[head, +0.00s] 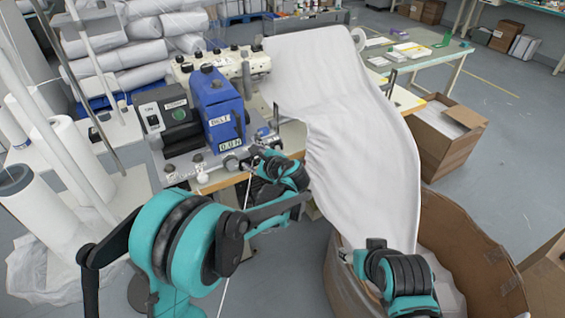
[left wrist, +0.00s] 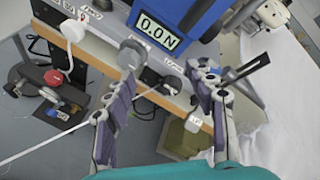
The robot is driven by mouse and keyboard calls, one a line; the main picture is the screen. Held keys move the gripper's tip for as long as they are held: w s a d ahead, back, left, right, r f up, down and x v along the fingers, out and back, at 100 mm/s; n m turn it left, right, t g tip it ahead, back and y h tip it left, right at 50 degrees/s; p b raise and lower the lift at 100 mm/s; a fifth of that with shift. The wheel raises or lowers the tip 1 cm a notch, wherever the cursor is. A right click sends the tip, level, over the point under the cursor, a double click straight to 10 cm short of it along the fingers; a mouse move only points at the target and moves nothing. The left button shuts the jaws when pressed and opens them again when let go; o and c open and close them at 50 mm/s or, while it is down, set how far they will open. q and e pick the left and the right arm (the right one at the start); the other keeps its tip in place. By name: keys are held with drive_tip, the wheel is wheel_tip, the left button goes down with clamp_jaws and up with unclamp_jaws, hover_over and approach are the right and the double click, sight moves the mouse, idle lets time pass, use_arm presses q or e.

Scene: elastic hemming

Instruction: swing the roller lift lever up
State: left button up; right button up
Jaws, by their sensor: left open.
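The blue tension unit (head: 222,110) with a 0.0N readout stands at the table's front edge; it also shows in the left wrist view (left wrist: 185,15). A black lever-like bar (left wrist: 247,68) sticks out to the right of the right-hand finger in the left wrist view; I cannot tell for sure that it is the roller lift lever. My left gripper (head: 262,155) is beside the unit's front right. Its fingers (left wrist: 167,85) are spread with nothing clearly between them, close to a grey round knob (left wrist: 132,55). My right gripper (head: 352,252) is low by the cloth; its jaws are unclear.
White cloth (head: 360,140) hangs from the machine into a large cardboard box (head: 470,255). A thin white elastic (left wrist: 40,148) runs across towards the table edge. White rolls (head: 35,210) and poles stand left. Another carton (head: 445,150) stands behind right.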

use_arm(q)
drive_tip(key=w+d+f+m+t+y+b, duration=0.2)
drive_tip(key=w+d+f+m+t, duration=0.3)
drive_tip(key=d+f+m, duration=0.65)
drive_tip(key=shift+n, duration=0.85)
drive_tip(key=w, duration=0.2)
drive_tip(key=w+a+b, duration=0.1)
drive_tip(key=w, duration=0.1)
drive_tip(key=w+f+b, duration=0.1)
drive_tip(key=w, duration=0.1)
drive_tip(key=shift+a, duration=0.3)
drive_tip(key=shift+w+a, duration=0.25)
drive_tip(key=shift+w, duration=0.2)
drive_tip(key=shift+r, duration=0.1)
clamp_jaws()
